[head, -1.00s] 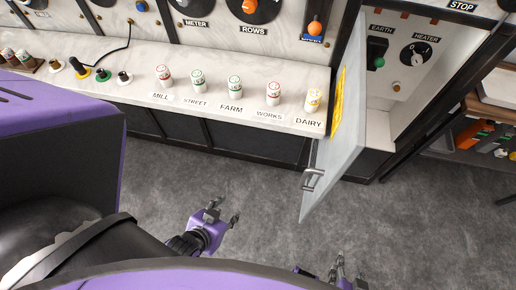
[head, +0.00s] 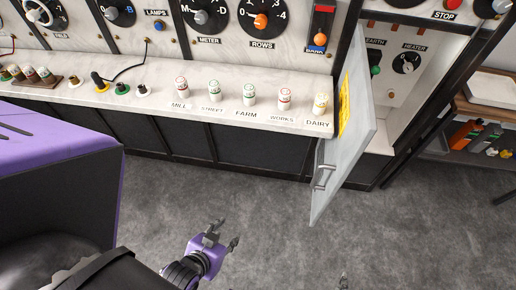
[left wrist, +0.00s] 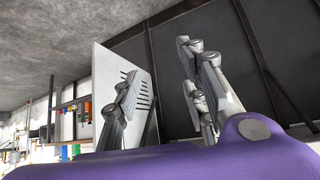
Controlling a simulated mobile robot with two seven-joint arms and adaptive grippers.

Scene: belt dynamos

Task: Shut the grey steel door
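The grey steel door (head: 352,142) stands open beside the right end of the counter, swung out over the floor. A yellow notice is on its upper part, and a bar handle (head: 323,176) is near its lower left edge. My left gripper (head: 224,233) is open and empty over the floor, to the left of the door and apart from it. In the left wrist view its two fingers (left wrist: 162,92) are spread, with a pale slotted panel, which looks like the door (left wrist: 108,68), behind the left finger. Only a tip of my right gripper (head: 343,282) shows at the bottom edge.
The open cabinet bay (head: 398,95) holds a heater dial and a green knob. The counter (head: 150,92) carries several labelled cylinders left of the door. The grey floor before the door is clear.

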